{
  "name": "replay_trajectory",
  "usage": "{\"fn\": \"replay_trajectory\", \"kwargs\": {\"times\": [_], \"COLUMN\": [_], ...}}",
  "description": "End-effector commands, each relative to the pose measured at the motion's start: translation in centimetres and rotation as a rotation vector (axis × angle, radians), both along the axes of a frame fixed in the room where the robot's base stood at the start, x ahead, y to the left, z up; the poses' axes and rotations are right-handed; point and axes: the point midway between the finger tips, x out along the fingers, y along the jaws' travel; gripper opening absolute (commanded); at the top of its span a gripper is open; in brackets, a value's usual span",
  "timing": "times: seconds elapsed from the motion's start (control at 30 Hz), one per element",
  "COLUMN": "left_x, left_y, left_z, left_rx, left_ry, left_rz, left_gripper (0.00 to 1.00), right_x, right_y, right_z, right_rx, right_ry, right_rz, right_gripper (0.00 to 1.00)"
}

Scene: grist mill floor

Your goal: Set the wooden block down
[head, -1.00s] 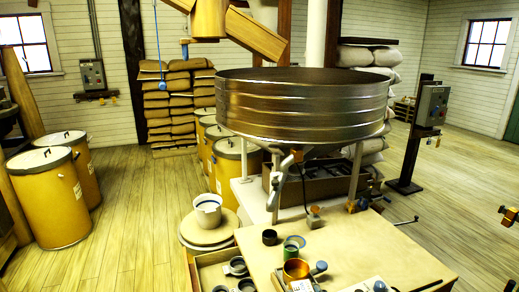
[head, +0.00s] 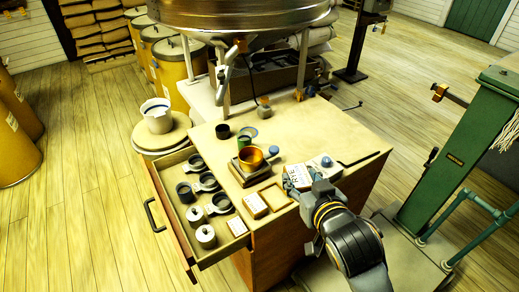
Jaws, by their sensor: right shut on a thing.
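My right gripper (head: 299,184) reaches in from the lower right over the front right of the bench top (head: 318,132). It is shut on the wooden block, which is mostly hidden by the fingers. A pale face (head: 293,174) lettered RYE shows at the fingertips; I cannot tell whether it belongs to the held block. I cannot tell whether the block touches the bench top. My left gripper is not in view.
An open drawer (head: 172,218) holds cups and weights. A green scale (head: 447,150) stands at right. The bench's back right is clear.

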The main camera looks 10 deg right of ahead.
Motion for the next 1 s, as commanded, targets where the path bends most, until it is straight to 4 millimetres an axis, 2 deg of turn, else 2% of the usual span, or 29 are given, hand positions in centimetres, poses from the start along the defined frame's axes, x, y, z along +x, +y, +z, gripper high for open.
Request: {"fn": "replay_trajectory", "kwargs": {"times": [0.17, 0.3, 0.4, 0.5, 0.7, 1.0], "left_x": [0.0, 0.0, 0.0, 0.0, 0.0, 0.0], "left_y": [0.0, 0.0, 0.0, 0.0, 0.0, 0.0], "left_z": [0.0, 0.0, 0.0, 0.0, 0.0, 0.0], "left_rx": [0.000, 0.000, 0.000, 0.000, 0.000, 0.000], "left_ry": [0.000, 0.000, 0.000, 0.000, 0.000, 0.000], "left_rz": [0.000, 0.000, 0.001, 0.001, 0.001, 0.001], "left_gripper": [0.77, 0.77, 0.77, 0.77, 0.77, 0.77], "right_x": [3.1, 6.8, 9.1, 10.8, 12.4, 12.6], "right_y": [3.4, 8.1, 10.9, 12.8, 14.3, 14.5], "right_z": [-1.5, -3.8, -5.7, -7.3, -9.2, -9.4], "right_rx": [0.013, 0.020, 0.017, 0.008, -0.002, -0.001], "right_ry": [-0.010, -0.014, -0.012, -0.007, 0.002, 0.001], "right_rz": [0.079, 0.184, 0.249, 0.296, 0.340, 0.344], "right_gripper": [0.18, 0.18, 0.18, 0.18, 0.18, 0.18]}}
